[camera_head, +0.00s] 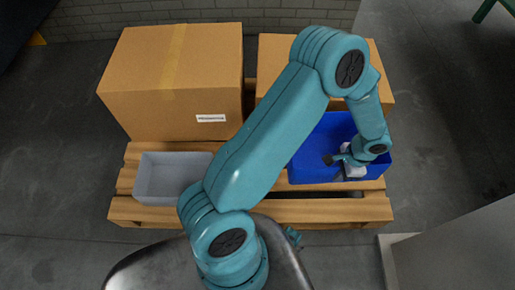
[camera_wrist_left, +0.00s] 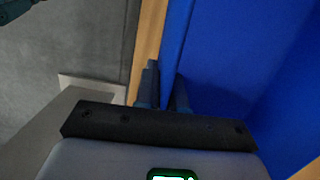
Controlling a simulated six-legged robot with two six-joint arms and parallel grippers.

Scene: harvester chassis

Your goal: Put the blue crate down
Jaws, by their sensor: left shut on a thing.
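The blue crate (camera_head: 313,160) is at the front right of the wooden pallet, in front of the right cardboard box. It shows large in the left wrist view (camera_wrist_left: 230,50). My left gripper (camera_head: 338,160) is at the crate's front right part, partly hidden by its own wrist. In the left wrist view its two fingers (camera_wrist_left: 163,92) are at the crate's wall, shut on it. I cannot tell whether the crate's base touches the pallet. A small teal piece near the pallet's front edge may belong to my right arm; its jaws cannot be made out.
The wooden pallet (camera_head: 330,210) carries a large cardboard box (camera_head: 175,85) at left, another box (camera_head: 270,60) behind the crate, and a grey bin (camera_head: 160,185) at front left. A grey block (camera_head: 455,250) stands at lower right. The floor right of the pallet is clear.

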